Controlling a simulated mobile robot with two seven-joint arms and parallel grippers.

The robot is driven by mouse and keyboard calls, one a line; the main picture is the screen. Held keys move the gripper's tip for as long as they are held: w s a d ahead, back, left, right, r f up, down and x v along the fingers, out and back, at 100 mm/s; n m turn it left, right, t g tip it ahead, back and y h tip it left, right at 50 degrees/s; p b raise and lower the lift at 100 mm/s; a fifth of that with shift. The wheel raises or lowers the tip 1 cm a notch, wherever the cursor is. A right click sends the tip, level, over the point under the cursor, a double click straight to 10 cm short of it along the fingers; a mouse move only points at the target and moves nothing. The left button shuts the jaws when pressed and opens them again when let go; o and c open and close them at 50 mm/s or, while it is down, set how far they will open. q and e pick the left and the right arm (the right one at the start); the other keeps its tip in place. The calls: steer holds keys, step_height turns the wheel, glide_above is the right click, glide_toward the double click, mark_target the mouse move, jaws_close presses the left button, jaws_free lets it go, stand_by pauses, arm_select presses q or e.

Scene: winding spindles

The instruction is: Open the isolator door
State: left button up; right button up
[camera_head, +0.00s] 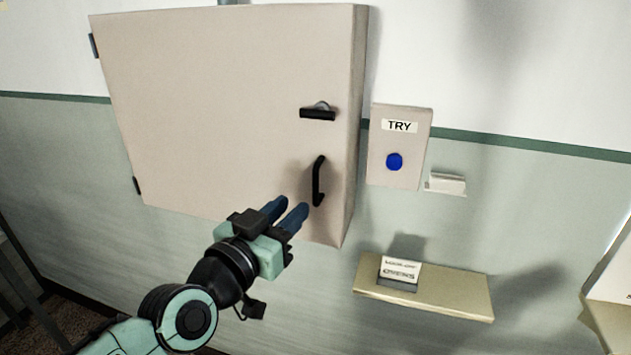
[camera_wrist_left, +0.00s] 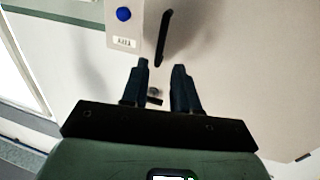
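The isolator door (camera_head: 220,90) is the large beige front of a wall cabinet, and it looks closed. Its black vertical handle (camera_head: 318,181) is at the lower right of the door, and it also shows in the left wrist view (camera_wrist_left: 164,38). A black latch or knob (camera_head: 318,112) sits above the handle. My left gripper (camera_head: 290,207) is open and empty, just below and left of the handle, apart from it. In the left wrist view its two blue fingers (camera_wrist_left: 161,66) point toward the handle with a gap between them. My right gripper is not in view.
A box labelled TRY with a blue button (camera_head: 395,161) is on the wall right of the cabinet. A small white holder (camera_head: 445,184) is beside it. A beige shelf (camera_head: 440,296) below carries a card in a black stand (camera_head: 399,273). Hinges show on the cabinet's left side.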

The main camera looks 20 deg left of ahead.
mark_target(314, 187)
arm_select(q)
steer(key=p+x, duration=0.2)
steer(key=x, duration=0.7)
steer(key=shift+w+d, duration=0.1)
steer(key=shift+w, duration=0.15)
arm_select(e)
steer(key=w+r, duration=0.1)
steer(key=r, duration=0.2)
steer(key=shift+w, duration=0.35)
arm_select(q)
jaws_close()
